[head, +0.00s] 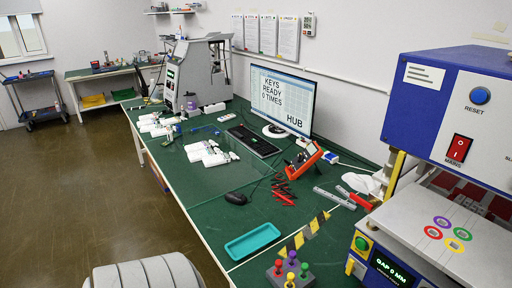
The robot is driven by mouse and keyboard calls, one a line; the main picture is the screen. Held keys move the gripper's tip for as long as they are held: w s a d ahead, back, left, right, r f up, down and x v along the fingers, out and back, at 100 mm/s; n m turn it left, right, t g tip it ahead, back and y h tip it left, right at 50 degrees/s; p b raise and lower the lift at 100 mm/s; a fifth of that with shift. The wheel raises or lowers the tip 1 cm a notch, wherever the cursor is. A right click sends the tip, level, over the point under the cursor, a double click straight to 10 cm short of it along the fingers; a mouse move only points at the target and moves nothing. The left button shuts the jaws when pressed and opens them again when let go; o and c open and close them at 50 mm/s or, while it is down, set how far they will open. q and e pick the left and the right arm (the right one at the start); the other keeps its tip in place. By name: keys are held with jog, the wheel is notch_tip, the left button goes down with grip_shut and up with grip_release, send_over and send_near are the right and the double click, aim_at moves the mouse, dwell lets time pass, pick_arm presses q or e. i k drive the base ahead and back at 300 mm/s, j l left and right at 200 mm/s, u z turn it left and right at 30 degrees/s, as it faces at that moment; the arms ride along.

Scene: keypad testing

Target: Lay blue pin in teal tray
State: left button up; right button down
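The teal tray (252,243) lies on the green bench mat near the front edge. It looks empty. A dark grey block (302,282) at the bottom of the view holds several upright pins with round coloured knobs. The rear knob is blue-violet, and I take it to be the blue pin (292,256). It stands to the right of the tray and apart from it. The other knobs look red, green and yellow. Neither of my grippers shows in the head view.
A yellow-black striped bar (306,231) lies between the tray and the press (440,240) at right. A black mouse (236,198), red pens (284,192) and an orange tester (305,160) are farther back. The mat around the tray is clear.

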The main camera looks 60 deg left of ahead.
aim_at(254, 243)
jog(key=j+z, duration=0.15)
jog(key=z, duration=0.3)
jog(key=k+j+z, duration=0.1)
jog(key=z, duration=0.35)
jog(key=k+z, duration=0.15)
jog(key=z, duration=0.3)
jog(key=k+z, duration=0.15)
jog(key=z, duration=0.3)
jog(key=k+j+z, duration=0.2)
jog(key=k+z, duration=0.15)
jog(key=z, duration=0.15)
jog(key=k+z, duration=0.35)
jog(key=z, duration=0.15)
jog(key=k+z, duration=0.35)
jog(key=z, duration=0.15)
jog(key=k+z, duration=0.4)
jog(key=u, duration=0.55)
jog(key=j+u, duration=0.1)
jog(key=u, duration=1)
jog(key=j+u, duration=0.15)
jog(key=u, duration=1)
jog(key=j+u, duration=0.1)
jog(key=u, duration=1.55)
jog(key=l+u, duration=0.5)
jog(key=k+l, duration=0.05)
jog(key=l, duration=0.05)
